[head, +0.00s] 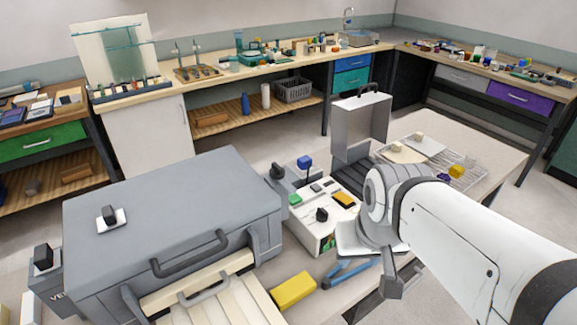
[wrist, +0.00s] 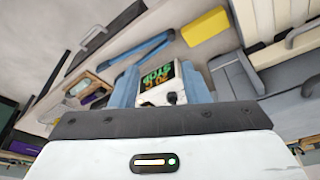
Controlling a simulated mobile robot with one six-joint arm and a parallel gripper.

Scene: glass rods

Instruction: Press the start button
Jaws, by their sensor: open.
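A white control box (head: 314,232) stands on the bench beside the large grey furnace-like box. On its top are a green button (head: 295,200), a black knob (head: 322,214) and a yellow-orange block or button (head: 343,199). No label reading start is legible. My gripper (head: 366,262) is at the box's right side in the head view, partly hidden by my wrist. In the wrist view, my gripper (wrist: 160,78) is open and empty, its bluish fingers apart. A display (wrist: 162,88) with green and orange digits shows between them. The green button is not clear there.
The grey box (head: 170,215) with a black handle fills the left front. A yellow block (head: 293,291) and blue-handled tool (head: 350,272) lie in front of the control box. A blue-topped lever (head: 305,163) stands behind it. A wire rack (head: 455,165) is at right.

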